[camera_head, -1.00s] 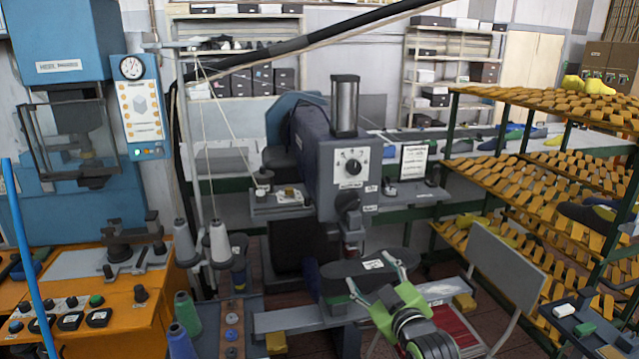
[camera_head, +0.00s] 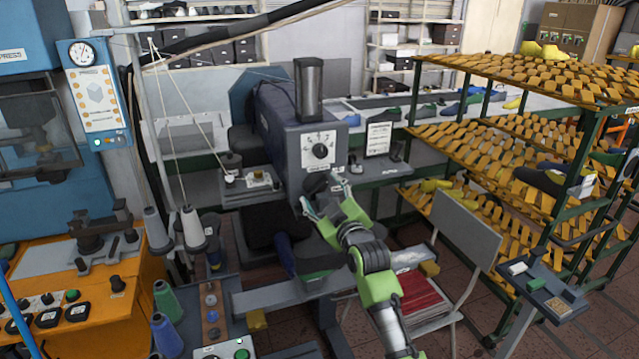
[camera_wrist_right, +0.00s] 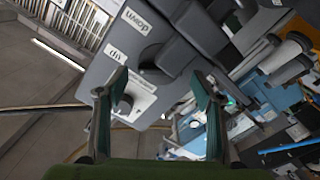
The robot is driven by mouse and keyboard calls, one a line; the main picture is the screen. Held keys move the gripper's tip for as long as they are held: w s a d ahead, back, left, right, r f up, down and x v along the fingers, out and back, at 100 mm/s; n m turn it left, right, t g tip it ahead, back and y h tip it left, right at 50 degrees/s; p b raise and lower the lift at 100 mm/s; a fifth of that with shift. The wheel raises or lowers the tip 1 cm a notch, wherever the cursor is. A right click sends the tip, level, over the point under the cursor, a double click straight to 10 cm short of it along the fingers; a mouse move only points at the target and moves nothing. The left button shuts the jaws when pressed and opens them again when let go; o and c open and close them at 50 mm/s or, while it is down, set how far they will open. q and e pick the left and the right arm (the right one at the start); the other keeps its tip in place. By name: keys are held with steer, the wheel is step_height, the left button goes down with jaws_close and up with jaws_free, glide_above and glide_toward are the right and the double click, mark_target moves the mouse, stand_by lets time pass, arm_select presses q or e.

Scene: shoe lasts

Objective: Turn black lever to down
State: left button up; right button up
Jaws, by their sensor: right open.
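The black lever (camera_head: 319,183) is on the front of the grey machine (camera_head: 272,120), below its round dial (camera_head: 320,150). My right gripper (camera_head: 321,191) is open in front of the lever, one finger on each side of it in the head view. In the right wrist view, the dark lever (camera_wrist_right: 178,56) shows just beyond the open fingertips (camera_wrist_right: 160,76), with small white labels beside it. I cannot tell whether the fingers touch the lever. My left gripper is not in view.
A grey chair (camera_head: 466,232) and a rack of orange shelves (camera_head: 500,150) stand at the right. Thread spools (camera_head: 192,228) and an orange control desk (camera_head: 75,260) are at the left. A small tray (camera_head: 536,295) is at the front right.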

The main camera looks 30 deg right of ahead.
steer(key=shift+x, duration=1.05)
steer(key=c, duration=1.1)
steer(key=shift+m, duration=0.5)
steer(key=m, duration=0.6)
steer(key=shift+d+m, duration=0.1)
steer(key=shift+m, duration=0.2)
steer(key=m, duration=0.6)
steer(key=shift+s+f, duration=0.1)
steer(key=shift+m, duration=0.4)
